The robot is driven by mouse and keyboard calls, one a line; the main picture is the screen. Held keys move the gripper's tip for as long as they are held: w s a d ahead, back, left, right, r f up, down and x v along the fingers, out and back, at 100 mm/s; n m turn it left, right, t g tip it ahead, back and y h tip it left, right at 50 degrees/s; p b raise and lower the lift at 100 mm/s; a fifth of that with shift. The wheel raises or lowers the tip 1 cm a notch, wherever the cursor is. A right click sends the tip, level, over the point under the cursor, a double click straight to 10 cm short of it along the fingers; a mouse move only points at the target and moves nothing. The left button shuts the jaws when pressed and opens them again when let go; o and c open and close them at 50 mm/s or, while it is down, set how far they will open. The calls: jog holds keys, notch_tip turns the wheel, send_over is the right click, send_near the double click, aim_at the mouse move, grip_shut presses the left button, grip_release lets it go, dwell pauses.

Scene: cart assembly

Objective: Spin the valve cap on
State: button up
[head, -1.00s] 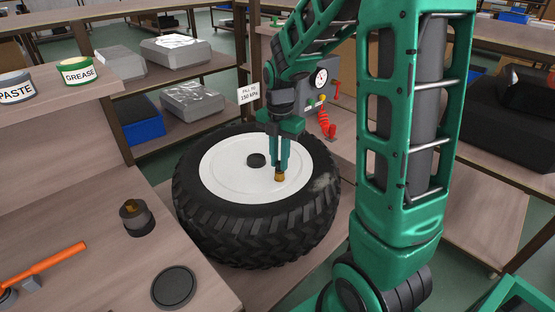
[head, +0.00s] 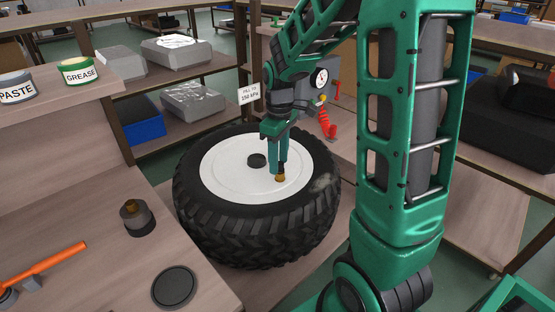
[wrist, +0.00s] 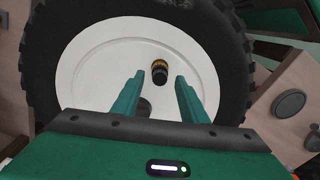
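The brass-coloured valve cap (head: 280,178) sits at the valve on the white wheel disc (head: 225,172) of a black tyre (head: 255,232). In the wrist view the valve cap (wrist: 160,66) shows a brass ring and a dark part. My gripper (head: 279,170) points down at the cap. In the wrist view my gripper (wrist: 159,76) has its two green fingers apart, with clear gaps on both sides of the cap. The fingertips are close to the cap; exact contact height is hard to tell. How far the cap is threaded cannot be seen.
A pressure gauge box (head: 322,80) with a red coiled hose stands behind the tyre, near a sign (head: 249,95). The left bench holds a dark pot with a brass top (head: 136,217), a dark disc (head: 174,287) and an orange-handled tool (head: 45,262).

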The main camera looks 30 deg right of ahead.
notch_tip(320, 180, up, 11)
jog(key=shift+f, duration=0.15)
dwell(0.5)
jog(key=s+d+f+m, duration=0.2)
jog(key=s+m, duration=0.4)
jog(key=s, duration=0.7)
jog(key=s+d+f+m, duration=0.2)
jog(key=s+m, duration=0.4)
jog(key=s, duration=0.7)
jog(key=shift+f, duration=0.25)
